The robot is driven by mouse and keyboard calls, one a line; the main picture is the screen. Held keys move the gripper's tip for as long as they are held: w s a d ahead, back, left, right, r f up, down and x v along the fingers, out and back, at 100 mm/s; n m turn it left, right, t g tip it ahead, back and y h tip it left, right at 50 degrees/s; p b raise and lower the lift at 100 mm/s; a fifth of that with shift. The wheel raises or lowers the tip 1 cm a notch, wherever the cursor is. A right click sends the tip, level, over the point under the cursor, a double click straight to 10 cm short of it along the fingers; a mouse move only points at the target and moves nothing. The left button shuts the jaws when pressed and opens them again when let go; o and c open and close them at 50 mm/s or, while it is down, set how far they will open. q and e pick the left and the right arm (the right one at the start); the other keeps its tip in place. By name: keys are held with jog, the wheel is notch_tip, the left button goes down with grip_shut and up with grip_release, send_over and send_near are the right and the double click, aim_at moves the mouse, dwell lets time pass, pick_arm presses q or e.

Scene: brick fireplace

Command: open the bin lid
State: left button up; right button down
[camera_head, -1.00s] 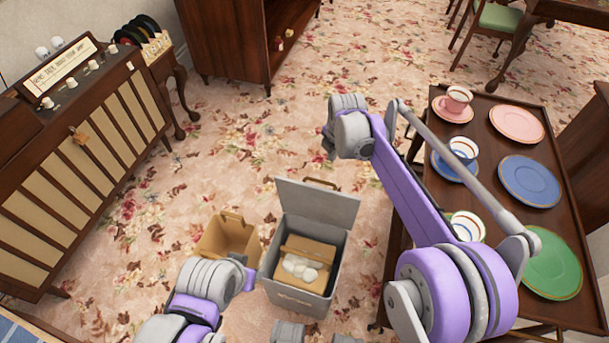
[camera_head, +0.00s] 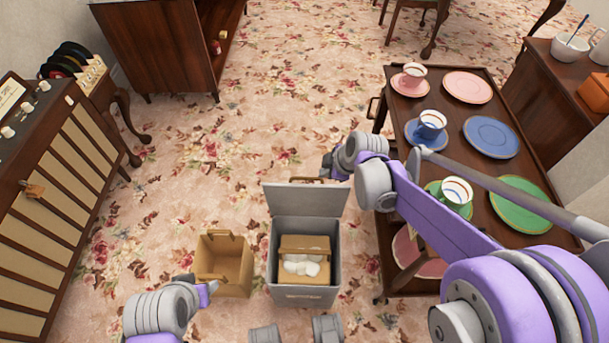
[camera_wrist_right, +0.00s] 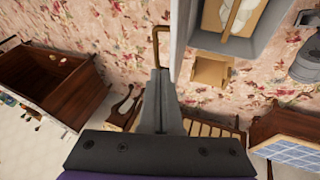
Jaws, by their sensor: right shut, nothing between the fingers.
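The grey bin (camera_head: 283,262) stands on the carpet with its lid (camera_head: 310,200) raised, standing up at the far side. A brown handle (camera_head: 310,181) sits on the lid's top edge. Inside the bin are a tan box or flap and several white round items (camera_head: 301,266). My right gripper (camera_head: 328,172) is beside the lid handle, partly hidden by its wrist. In the right wrist view its fingers (camera_wrist_right: 160,78) are shut and empty, close to the handle (camera_wrist_right: 156,45); contact is unclear. My left gripper (camera_head: 210,288) is low left of the bin, its jaws unclear.
An open tan box (camera_head: 228,262) stands just left of the bin. A dark wooden trolley (camera_head: 400,135) with cups and plates stands close on the right, under my right arm. A radio cabinet (camera_head: 60,190) is on the left. Carpet beyond the bin is clear.

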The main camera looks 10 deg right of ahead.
aim_at(313, 178)
jog(key=b+x, duration=0.2)
jog(key=x, duration=0.7)
jog(key=shift+w+f, duration=0.2)
jog(key=shift+f, duration=0.15)
jog(key=w+d+g, duration=0.1)
jog(key=w+g, duration=0.1)
jog(key=w, duration=0.4)
jog(key=shift+w+d+f+m+g+y, duration=0.15)
jog(key=shift+f+m+g+y, duration=0.15)
jog(key=shift+r, duration=0.1)
